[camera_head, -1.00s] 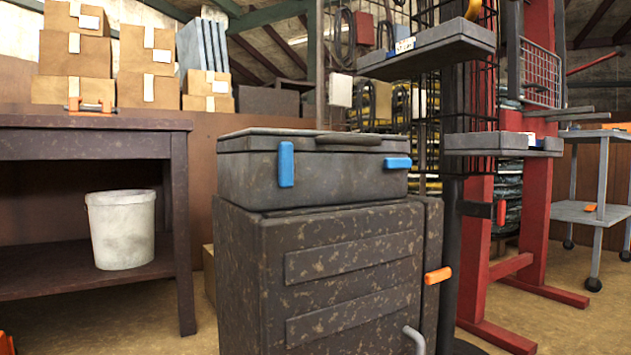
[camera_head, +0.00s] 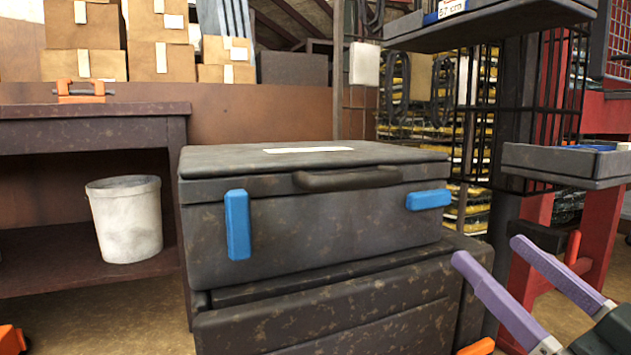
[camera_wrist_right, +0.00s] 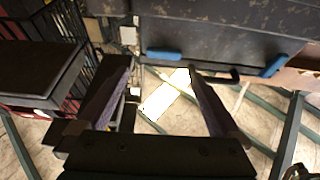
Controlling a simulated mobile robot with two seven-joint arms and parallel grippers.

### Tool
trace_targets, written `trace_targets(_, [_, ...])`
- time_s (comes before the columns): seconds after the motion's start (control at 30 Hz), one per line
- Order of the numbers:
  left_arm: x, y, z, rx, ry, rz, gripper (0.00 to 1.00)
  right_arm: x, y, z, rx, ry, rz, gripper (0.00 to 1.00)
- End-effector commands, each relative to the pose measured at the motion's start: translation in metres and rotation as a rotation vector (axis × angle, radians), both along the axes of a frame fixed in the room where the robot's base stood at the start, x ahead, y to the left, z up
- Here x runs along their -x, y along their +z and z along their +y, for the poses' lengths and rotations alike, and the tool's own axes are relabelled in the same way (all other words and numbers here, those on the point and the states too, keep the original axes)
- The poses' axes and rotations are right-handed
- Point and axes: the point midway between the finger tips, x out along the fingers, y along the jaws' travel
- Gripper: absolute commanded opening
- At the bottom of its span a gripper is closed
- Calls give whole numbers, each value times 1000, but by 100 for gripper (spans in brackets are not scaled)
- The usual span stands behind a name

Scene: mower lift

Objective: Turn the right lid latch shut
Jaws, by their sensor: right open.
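A dark mottled box (camera_head: 330,230) with a closed lid (camera_head: 240,159) stands on a larger dark cabinet (camera_head: 350,325). The right lid latch (camera_head: 429,199) is a blue bar lying roughly level on the box front. The left latch (camera_head: 238,224) is a blue bar standing upright. My right gripper (camera_head: 488,250) has purple fingers, open and empty, below and right of the right latch and not touching it. In the right wrist view the right latch (camera_wrist_right: 163,55) shows beyond the gap between the open fingers (camera_wrist_right: 157,68); the left latch (camera_wrist_right: 275,66) is farther right. My left gripper is out of view.
A grey shelf tray (camera_head: 565,165) on the rack juts out just above my right gripper. An orange handle (camera_head: 475,347) shows at the bottom edge. A workbench (camera_head: 90,130) with a white bucket (camera_head: 126,220) stands at left. The space before the box front is clear.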

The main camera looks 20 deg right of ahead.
Motion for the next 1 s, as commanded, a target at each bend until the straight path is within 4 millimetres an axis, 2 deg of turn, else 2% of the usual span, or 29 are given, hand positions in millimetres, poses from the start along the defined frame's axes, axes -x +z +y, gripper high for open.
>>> trace_targets(0.17, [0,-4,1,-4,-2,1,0,-10,9,0,1,8,-33,100])
trace_targets(0.4, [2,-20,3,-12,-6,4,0,-52,26,4,1,8,-35,100])
trace_targets(0.6, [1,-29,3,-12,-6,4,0,-79,37,6,2,7,-31,100])
trace_targets(0.77, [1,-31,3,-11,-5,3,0,-88,42,7,1,8,-28,100])
trace_targets(1.0, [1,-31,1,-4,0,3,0,-89,43,7,1,7,-26,100])
